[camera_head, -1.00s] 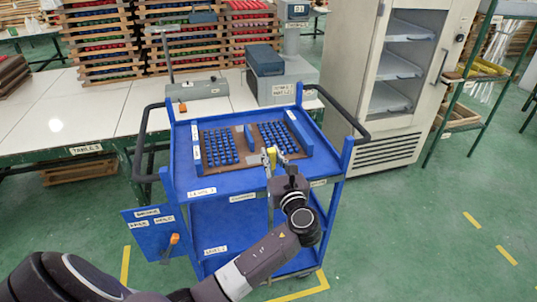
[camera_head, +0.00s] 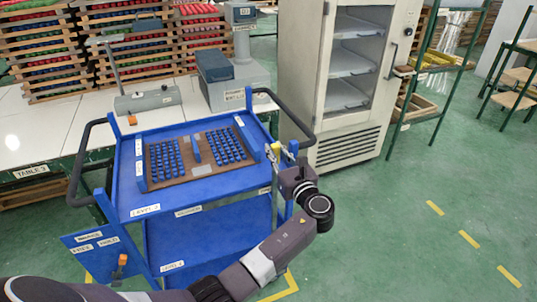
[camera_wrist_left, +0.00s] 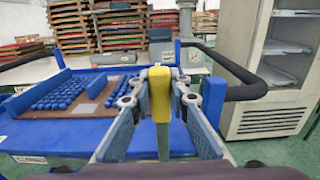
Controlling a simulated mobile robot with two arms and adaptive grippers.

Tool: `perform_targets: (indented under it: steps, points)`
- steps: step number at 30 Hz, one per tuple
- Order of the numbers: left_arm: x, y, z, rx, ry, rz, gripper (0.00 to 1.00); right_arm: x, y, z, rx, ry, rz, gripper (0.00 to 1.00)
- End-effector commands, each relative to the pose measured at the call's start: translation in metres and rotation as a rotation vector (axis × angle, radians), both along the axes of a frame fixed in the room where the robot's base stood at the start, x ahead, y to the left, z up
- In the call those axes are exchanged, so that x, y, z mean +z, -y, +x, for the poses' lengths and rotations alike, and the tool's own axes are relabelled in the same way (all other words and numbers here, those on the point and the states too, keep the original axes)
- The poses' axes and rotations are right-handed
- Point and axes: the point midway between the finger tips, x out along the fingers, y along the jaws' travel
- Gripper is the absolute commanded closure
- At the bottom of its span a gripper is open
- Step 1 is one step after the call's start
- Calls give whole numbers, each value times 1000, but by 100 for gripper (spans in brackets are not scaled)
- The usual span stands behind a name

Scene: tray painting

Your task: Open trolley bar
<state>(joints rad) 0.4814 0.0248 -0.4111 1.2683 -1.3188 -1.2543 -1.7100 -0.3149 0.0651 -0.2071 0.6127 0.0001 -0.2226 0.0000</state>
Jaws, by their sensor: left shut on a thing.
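The blue trolley (camera_head: 165,195) stands in the middle of the head view, with black curved push handles at its left and right ends. My left gripper (camera_head: 281,152) is at the trolley's right front corner and is shut on a yellow handle (camera_head: 275,148). In the left wrist view the yellow handle (camera_wrist_left: 159,95) stands upright between the two fingers (camera_wrist_left: 160,78), with an olive-green part below it. The fingers hide its sides. I cannot make out the rest of the bar behind the gripper. My right gripper is not in view.
A brown tray (camera_head: 200,170) with several blue pieces sits on the trolley's top. A blue panel with an orange handle (camera_head: 122,260) is at the left front. A white table (camera_head: 45,125) and a glass-door cabinet (camera_head: 320,135) stand behind.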

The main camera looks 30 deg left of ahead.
Motion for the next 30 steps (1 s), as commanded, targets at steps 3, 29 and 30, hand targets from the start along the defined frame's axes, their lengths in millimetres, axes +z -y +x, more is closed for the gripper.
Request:
perform_targets:
  steps: [3, 29, 30]
  points:
    - [0, 1, 0, -1, -1, 0, 100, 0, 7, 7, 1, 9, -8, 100]
    - [-1, 23, -19, -3, -2, -2, 65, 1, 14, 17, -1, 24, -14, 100]
    - [-2, 30, -25, -4, -3, -2, 65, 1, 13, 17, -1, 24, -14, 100]
